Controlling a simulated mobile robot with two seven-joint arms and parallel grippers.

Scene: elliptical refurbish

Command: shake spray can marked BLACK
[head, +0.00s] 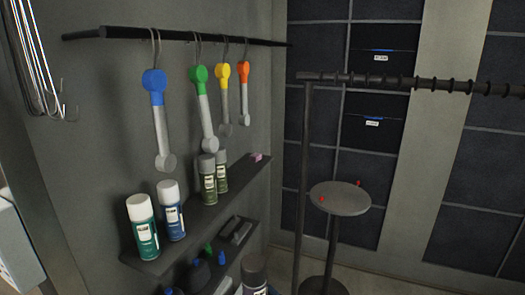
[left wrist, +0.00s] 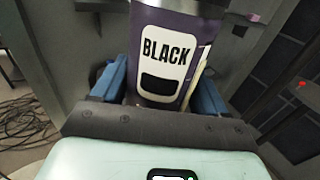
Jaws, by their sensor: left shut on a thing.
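The spray can marked BLACK (left wrist: 165,52) is purple with a white label and fills the upper middle of the left wrist view. My left gripper (left wrist: 158,92) is shut on it, with a blue finger on each side of the can. The can's top is cut off by the picture's edge. In the head view a can with a dark cap (head: 254,268) at the bottom edge appears to be this same can, cut off below. My right gripper is in neither view.
Several other spray cans, such as a white-capped green one (head: 144,228), stand on the upper wall shelf (head: 205,212). Coloured tools hang from a rod (head: 190,36) above. A round stand (head: 340,198) and a rail (head: 420,82) are to the right. Cables (left wrist: 25,125) lie on the floor.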

